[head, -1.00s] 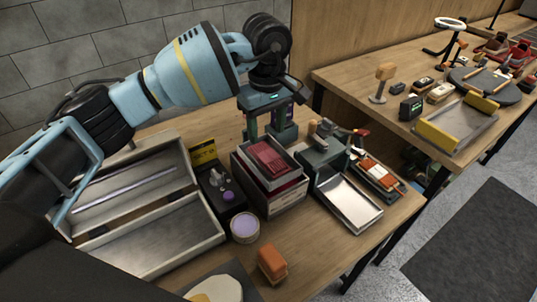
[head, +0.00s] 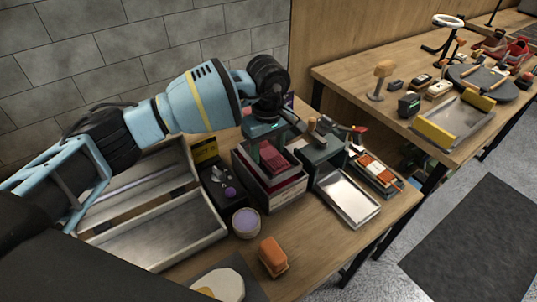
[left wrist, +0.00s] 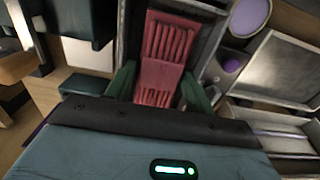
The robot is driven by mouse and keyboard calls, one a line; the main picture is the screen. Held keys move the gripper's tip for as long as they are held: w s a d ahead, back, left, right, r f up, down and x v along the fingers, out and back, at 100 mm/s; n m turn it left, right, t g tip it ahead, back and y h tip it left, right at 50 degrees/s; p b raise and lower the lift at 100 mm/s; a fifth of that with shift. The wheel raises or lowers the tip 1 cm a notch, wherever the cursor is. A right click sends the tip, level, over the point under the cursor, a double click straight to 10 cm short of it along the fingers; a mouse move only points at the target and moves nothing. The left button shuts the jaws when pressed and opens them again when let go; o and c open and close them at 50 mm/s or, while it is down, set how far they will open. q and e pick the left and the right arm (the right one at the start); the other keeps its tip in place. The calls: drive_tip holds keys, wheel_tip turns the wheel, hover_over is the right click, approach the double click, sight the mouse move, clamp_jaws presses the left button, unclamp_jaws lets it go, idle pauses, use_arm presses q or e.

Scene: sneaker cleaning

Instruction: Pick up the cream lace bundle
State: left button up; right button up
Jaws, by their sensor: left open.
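No cream lace bundle can be made out in either view. A red, ribbed, lace-like bundle (head: 281,161) lies in the top of an open box (head: 270,190) on the table. It also shows in the left wrist view (left wrist: 160,85), lengthwise between green fingers. My left gripper (head: 268,148) is low over that box, pointing down. In the left wrist view my left gripper (left wrist: 158,75) is open, with one finger on each side of the red bundle. Whether the fingers touch it I cannot tell. My right gripper is out of view.
A metal tray (head: 349,197) and a dark green holder (head: 322,158) stand right of the box. A purple-topped tin (head: 246,222) and an orange-brown brush-like block (head: 273,257) are in front. A large open metal case (head: 155,229) is at left.

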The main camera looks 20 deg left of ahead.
sight(268, 151)
use_arm(q)
drive_tip(key=shift+c, duration=0.3)
drive_tip(key=c, duration=0.5)
drive_tip(key=shift+c, duration=0.4)
drive_tip(key=shift+r, duration=0.1)
drive_tip(key=shift+r, duration=0.55)
wheel_tip(268, 151, up, 2)
drive_tip(key=shift+r+b, duration=0.1)
drive_tip(key=shift+b, duration=0.2)
drive_tip(key=s+d+r+b, duration=0.1)
drive_tip(key=s+d, duration=1)
drive_tip(key=shift+s+d+r, duration=0.15)
drive_tip(key=shift+d+r, duration=0.05)
drive_tip(key=shift+r, duration=0.1)
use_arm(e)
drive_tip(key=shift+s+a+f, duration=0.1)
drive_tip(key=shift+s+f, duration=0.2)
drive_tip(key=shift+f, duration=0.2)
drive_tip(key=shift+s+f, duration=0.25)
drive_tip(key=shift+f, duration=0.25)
